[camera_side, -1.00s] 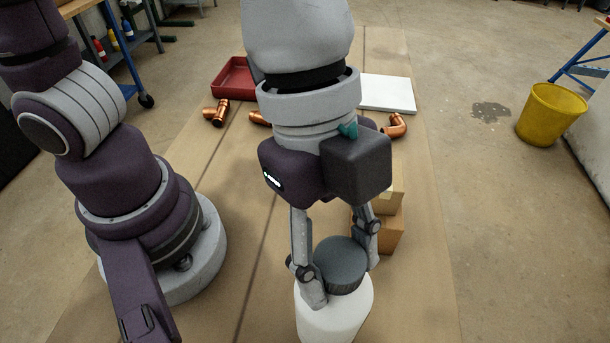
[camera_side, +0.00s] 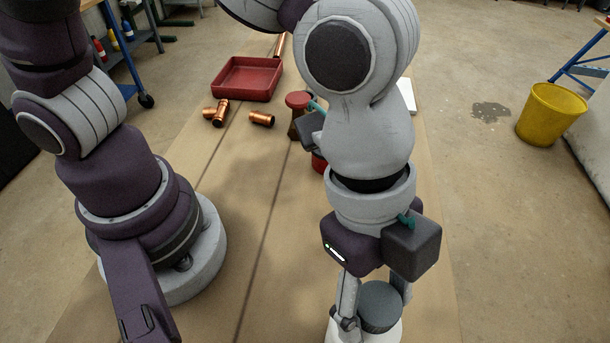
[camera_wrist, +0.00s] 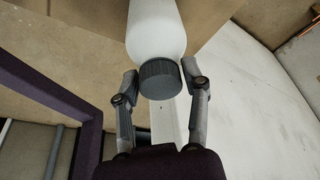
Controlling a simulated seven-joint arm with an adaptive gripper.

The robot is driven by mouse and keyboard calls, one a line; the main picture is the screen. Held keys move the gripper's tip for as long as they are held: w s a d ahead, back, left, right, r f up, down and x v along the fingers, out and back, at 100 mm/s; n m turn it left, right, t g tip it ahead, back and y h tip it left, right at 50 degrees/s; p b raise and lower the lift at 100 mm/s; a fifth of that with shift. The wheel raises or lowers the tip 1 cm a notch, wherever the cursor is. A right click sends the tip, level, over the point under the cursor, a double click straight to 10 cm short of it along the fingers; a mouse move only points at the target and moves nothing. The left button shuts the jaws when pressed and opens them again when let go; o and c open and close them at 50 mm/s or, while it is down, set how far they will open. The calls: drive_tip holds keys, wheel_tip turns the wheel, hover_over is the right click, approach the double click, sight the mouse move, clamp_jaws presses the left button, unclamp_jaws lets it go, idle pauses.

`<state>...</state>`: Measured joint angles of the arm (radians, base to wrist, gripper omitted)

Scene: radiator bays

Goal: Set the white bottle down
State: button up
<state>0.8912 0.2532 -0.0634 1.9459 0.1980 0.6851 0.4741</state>
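The white bottle (camera_side: 362,334) with a dark grey ribbed cap (camera_side: 380,305) is at the bottom edge of the side view. Its lower part is cut off there, so I cannot tell whether its base touches the table. My gripper (camera_side: 378,318) points down with its fingers on both sides of the bottle's top. In the wrist view, the white body (camera_wrist: 155,30) and cap (camera_wrist: 160,78) lie between the two fingers of my gripper (camera_wrist: 160,80), which is shut on the bottle near the cap. The bottle looks roughly upright.
A red tray (camera_side: 246,80) is at the back of the brown work surface (camera_side: 215,275). Copper fittings (camera_side: 261,118) and a red-topped jar (camera_side: 297,108) stand nearby. A white slab is partly hidden behind my arm. A yellow bucket (camera_side: 551,113) stands on the floor at right.

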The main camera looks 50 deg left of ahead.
drive_tip(key=shift+o, duration=1.1)
drive_tip(key=shift+r, duration=0.1)
drive_tip(key=v, duration=1.2)
drive_tip(key=w+a+f+n+t+y, duration=0.1)
drive_tip(key=a+f+n+t, duration=0.1)
drive_tip(key=a+n, duration=0.7)
drive_tip(key=w+a+f+n+t+y, duration=0.2)
drive_tip(key=a+n+t, duration=0.1)
drive_tip(key=a+n, duration=0.6)
drive_tip(key=a, duration=0.3)
drive_tip(key=shift+w+a+f+t, duration=0.2)
drive_tip(key=shift+a+f+t, duration=0.1)
drive_tip(key=shift+a+f, duration=0.05)
